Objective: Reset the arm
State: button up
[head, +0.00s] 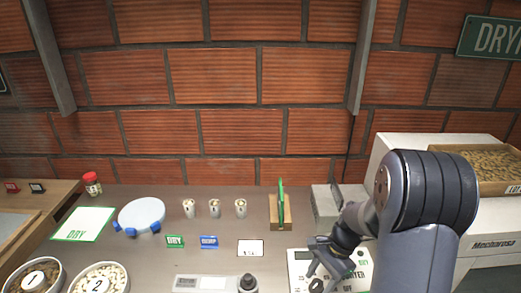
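My arm (428,195) rises at the right side of the head view, bent at a large rounded dark joint. Its forearm reaches left and down from that joint. My gripper (322,268) hangs low over a white panel (359,272) with green lettering, at the front edge of the view. Its dark fingers overlap the panel in the picture. I cannot tell whether they touch it, or whether the fingers are open or shut. No held object is clearly visible.
Left of the gripper, a grey counter holds three small cups (214,208), a wooden stand (281,211), small label cards (175,241), a white round dish (141,214) and bowls numbered 1 (33,276) and 2 (99,279). A white machine (480,235) stands behind my arm. A brick wall (230,90) closes the back.

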jog(key=shift+m, duration=0.6)
jog(key=shift+t, duration=0.3)
